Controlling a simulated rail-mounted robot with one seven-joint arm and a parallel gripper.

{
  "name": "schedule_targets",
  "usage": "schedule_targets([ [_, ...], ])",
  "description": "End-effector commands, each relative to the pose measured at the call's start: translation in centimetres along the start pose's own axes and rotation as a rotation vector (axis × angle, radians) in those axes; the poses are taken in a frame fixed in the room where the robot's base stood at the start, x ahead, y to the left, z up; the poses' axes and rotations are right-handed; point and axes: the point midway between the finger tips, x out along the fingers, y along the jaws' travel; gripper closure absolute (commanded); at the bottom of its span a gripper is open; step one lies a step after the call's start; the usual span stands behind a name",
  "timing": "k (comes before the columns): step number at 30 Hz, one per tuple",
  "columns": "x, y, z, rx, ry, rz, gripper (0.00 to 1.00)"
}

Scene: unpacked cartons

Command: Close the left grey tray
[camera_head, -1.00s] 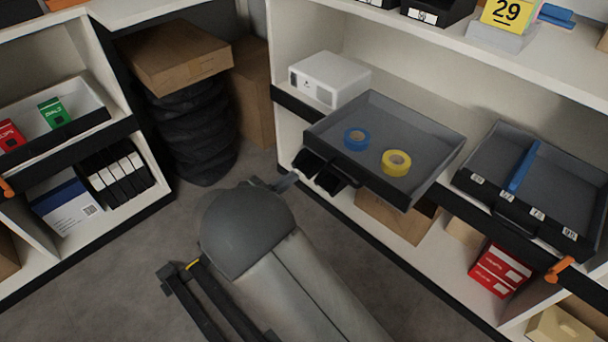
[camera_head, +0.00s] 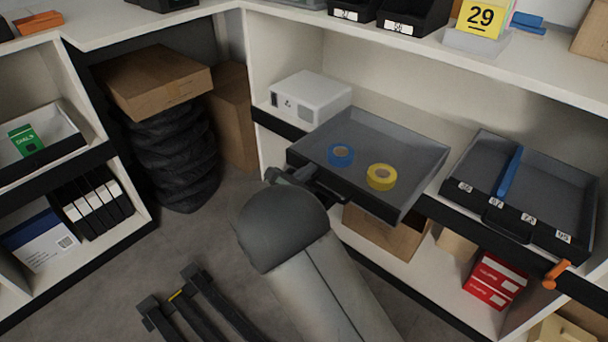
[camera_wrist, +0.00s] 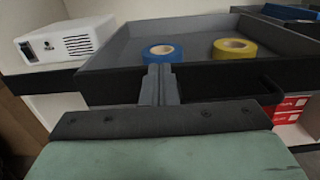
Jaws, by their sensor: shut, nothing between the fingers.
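The left grey tray (camera_head: 405,150) sticks out from the shelf, with a roll of blue tape (camera_head: 340,155) and a roll of yellow tape (camera_head: 382,177) in it. In the wrist view its dark front wall (camera_wrist: 112,86) runs across the picture, with the handle (camera_wrist: 272,86) on the right. My gripper (camera_wrist: 160,72) is shut and empty, its fingertips in front of the tray's front wall, left of the handle. I cannot tell whether they touch it. In the head view my wrist partly hides the gripper and the tray's front.
A white box-shaped device (camera_head: 310,97) stands left of the tray on the shelf. Red-and-white boxes (camera_head: 495,282) stand below.

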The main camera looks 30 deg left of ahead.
Motion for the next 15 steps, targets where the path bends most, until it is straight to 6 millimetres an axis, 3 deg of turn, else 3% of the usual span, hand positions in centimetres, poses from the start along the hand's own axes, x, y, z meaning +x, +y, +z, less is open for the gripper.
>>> schedule_targets([
  [8, 0.4, 0.0, 0.0, 0.001, 0.000, -0.001, 1.00],
  [15, 3.8, -0.1, 0.1, 0.000, -0.001, -0.004, 1.00],
])
